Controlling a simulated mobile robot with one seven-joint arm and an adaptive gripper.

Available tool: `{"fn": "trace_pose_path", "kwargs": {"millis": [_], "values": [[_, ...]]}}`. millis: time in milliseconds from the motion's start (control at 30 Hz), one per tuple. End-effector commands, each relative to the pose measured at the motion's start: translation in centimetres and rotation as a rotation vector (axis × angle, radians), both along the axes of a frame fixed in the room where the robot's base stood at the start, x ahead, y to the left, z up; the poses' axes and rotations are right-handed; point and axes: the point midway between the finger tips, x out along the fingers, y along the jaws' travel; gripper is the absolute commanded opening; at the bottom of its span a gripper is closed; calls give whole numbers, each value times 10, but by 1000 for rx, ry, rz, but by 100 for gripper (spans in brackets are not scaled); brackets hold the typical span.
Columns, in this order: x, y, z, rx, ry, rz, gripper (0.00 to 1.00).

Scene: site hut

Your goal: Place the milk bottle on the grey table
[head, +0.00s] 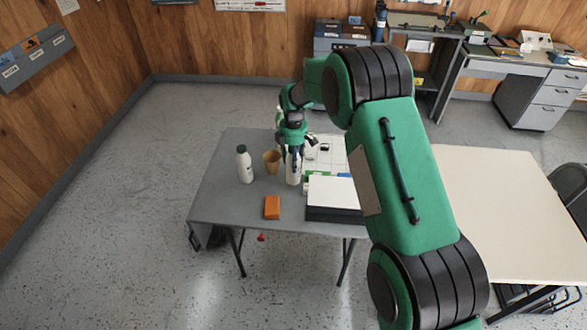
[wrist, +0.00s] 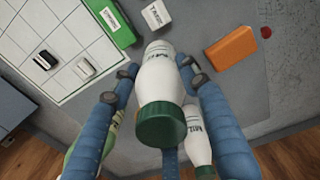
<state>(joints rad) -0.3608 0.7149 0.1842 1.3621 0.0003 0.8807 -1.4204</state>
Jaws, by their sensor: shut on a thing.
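My gripper (head: 292,152) points down over the grey table (head: 215,195) and is shut on a white milk bottle with a green cap. The held bottle (head: 293,172) is upright in the head view, its top hidden by my gripper. In the wrist view my gripper (wrist: 160,72) has its fingers on both sides of the held bottle (wrist: 160,80), its cap towards the camera. Its base is at or very near the tabletop; I cannot tell whether it touches. A second white bottle with a green cap (head: 245,166) stands to the left and also shows in the wrist view (wrist: 196,135).
A tan cup (head: 271,160) stands between the bottles. An orange block (head: 272,207) lies near the front edge. The table's left is clear.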

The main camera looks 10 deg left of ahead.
Motion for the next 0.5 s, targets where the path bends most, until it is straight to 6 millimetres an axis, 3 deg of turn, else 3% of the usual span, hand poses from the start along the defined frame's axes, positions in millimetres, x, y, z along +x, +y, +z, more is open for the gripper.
{"fn": "trace_pose_path", "kwargs": {"millis": [300,500], "values": [[0,0,0,0,-1,0,8],[0,0,-18,0,1,0,8]]}}
